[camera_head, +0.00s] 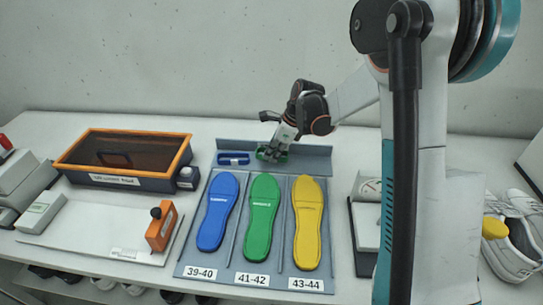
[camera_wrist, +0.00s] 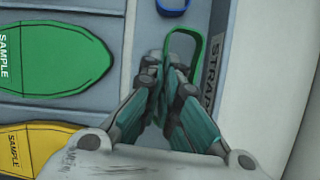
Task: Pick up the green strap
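The green strap (camera_wrist: 197,44) is a thin loop at the strip marked "STRAP" along the back of the grey tray. In the head view the green strap (camera_head: 263,154) shows partly behind my gripper (camera_head: 277,150), which points down at it. In the wrist view my gripper (camera_wrist: 172,78) has its fingertips together on the near part of the loop, and the far part sticks out beyond them. The fingers hide the rest of the strap. I cannot tell whether it is raised off the tray.
A blue strap (camera_head: 233,158) lies left of the green one. Blue (camera_head: 217,212), green (camera_head: 262,217) and yellow (camera_head: 307,223) insoles lie in the grey tray (camera_head: 205,271).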

